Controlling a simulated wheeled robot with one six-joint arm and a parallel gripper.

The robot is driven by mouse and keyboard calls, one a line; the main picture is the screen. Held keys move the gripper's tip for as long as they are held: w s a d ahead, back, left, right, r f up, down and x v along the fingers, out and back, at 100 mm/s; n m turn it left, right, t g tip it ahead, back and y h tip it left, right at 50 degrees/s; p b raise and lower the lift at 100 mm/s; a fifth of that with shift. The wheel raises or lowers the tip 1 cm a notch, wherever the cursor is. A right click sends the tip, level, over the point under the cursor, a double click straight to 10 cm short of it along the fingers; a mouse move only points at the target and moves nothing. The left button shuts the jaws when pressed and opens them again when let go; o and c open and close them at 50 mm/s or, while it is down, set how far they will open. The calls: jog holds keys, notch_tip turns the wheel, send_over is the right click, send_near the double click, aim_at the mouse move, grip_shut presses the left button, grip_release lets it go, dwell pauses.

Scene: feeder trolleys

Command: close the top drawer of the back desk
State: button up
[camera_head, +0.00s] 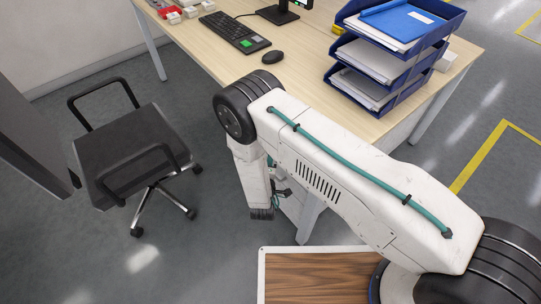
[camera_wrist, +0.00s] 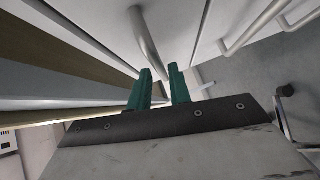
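The back desk (camera_head: 215,58) has a light wood top and pale legs. Its drawers are mostly hidden behind my arm in the head view. In the wrist view, a white drawer front (camera_wrist: 180,25) with a pale bar handle (camera_wrist: 148,42) is close ahead, nearest the desk edge; I take it as the top drawer. How far it stands out cannot be told. My gripper (camera_wrist: 160,70) has two green fingers, apart, with the lower end of the handle showing between their tips. Whether they touch it is unclear. In the head view the fingers are largely hidden beside my wrist.
More pale handles (camera_wrist: 252,28) show to the right in the wrist view. A black chair (camera_head: 130,150) stands left of my arm on open grey floor. On the desk are a keyboard (camera_head: 234,32), a mouse (camera_head: 272,57) and blue paper trays (camera_head: 395,50).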

jog(key=s, duration=0.4)
jog(key=shift+a+r, duration=0.25)
